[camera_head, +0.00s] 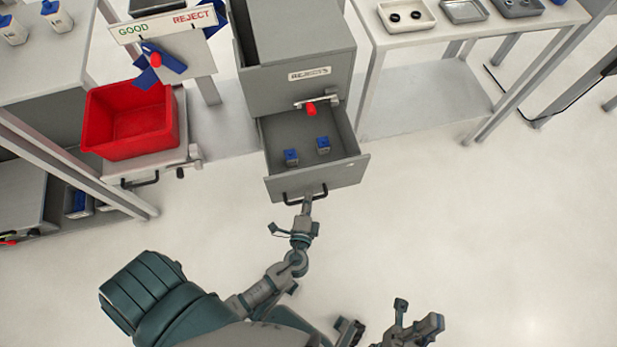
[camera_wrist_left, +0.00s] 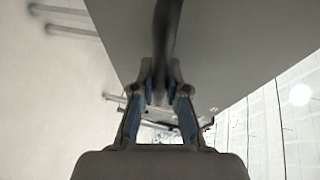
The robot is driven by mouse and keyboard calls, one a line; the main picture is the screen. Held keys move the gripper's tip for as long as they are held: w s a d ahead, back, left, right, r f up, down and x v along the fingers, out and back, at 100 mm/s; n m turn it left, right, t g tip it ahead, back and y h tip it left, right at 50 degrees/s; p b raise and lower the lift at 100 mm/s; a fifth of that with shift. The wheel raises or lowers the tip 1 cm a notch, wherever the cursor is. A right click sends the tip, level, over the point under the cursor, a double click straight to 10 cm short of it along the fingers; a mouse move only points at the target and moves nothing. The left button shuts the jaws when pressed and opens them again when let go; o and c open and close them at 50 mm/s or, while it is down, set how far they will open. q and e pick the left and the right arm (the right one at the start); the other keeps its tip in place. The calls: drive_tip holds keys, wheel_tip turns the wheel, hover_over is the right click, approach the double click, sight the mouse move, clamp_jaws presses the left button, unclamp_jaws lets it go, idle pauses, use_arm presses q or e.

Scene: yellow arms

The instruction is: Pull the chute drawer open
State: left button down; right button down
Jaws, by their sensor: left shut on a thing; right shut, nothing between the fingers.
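The grey chute drawer (camera_head: 316,178) stands pulled out from the grey cabinet (camera_head: 300,45), below a label that seems to read "REJECTS". Two small blue-and-grey items (camera_head: 291,156) lie inside it. My left gripper (camera_head: 306,200) is shut on the dark drawer handle (camera_head: 290,199) at the drawer's front. In the left wrist view the handle (camera_wrist_left: 167,45) runs between the two fingers, with the grey drawer front (camera_wrist_left: 220,45) beside it. My right gripper (camera_head: 415,325) is shut and empty, low in the head view, away from the drawer.
A red bin (camera_head: 130,122) stands on a platform to the left, under a GOOD/REJECT sign (camera_head: 165,22). A red latch-like part (camera_head: 311,109) sits above the drawer. A table with trays (camera_head: 407,16) stands at the right. The floor right of the drawer is clear.

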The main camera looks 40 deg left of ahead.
use_arm(q)
drive_tip(key=shift+s+a+f, duration=0.1)
drive_tip(key=shift+s+f, duration=0.05)
drive_tip(key=shift+f, duration=0.15)
drive_tip(key=c, duration=1.3)
unclamp_jaws()
drive_tip(key=shift+o, duration=0.6)
drive_tip(key=shift+r, duration=0.15)
drive_tip(key=v, duration=1.2)
